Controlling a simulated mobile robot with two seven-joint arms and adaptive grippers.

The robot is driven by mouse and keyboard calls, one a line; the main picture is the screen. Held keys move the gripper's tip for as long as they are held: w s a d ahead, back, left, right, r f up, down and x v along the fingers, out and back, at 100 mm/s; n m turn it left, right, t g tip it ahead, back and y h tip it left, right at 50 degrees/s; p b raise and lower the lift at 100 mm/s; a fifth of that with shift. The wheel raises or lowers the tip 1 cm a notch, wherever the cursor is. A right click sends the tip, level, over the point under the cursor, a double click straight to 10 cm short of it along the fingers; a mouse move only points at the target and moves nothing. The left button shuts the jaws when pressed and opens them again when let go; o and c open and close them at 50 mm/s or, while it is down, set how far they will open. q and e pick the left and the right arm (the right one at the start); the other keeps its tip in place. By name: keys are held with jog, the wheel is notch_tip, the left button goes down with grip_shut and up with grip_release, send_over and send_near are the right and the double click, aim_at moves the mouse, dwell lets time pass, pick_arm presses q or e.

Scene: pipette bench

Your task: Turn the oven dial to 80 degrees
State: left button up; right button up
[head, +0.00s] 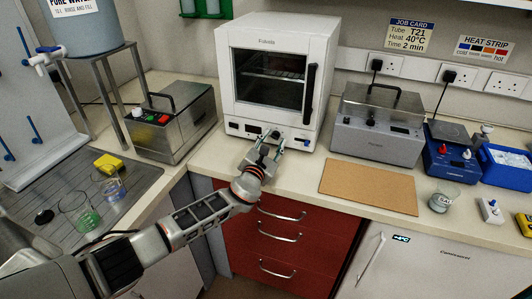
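The white oven (226,75) stands on the bench against the wall, its dark-windowed door closed. A control strip (233,125) runs along its lower front, with a small dark display on it. My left gripper (271,137) reaches up to this strip, with its fingertips at or just in front of the middle of the panel, where a small dark knob-like part shows. The gripper covers much of that spot, so the dial and its setting cannot be read. Whether the fingers touch or close on the dial is too small to tell. My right gripper is out of view.
A metal bath with red and green buttons (180,127) stands left of the oven, another metal unit (376,146) right of it. A brown board (368,188) lies front right. Glass beakers (78,212) stand on the left tray. Red drawers (290,222) are below the oven.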

pick_arm(q)
jog(key=v, duration=1.1)
jog(key=s+a+f+m+g+y, duration=0.3)
jog(key=s+a+f+m, duration=0.1)
jog(key=s+a+m, duration=0.75)
jog(key=s+a+f+m+g+y, duration=0.3)
jog(key=s+a+m+g+y, duration=0.1)
jog(key=s+a+m, duration=0.7)
jog(key=s+a+f+m+g+y, duration=0.3)
jog(key=s+a+f+m, duration=0.1)
jog(key=s+a+m, duration=0.8)
jog(key=d+f+n+t+h, duration=0.3)
jog(key=d+f+h, duration=0.3)
jog(key=d+f, duration=1)
jog(key=shift+s+n, duration=0.35)
jog(key=shift+n, duration=0.2)
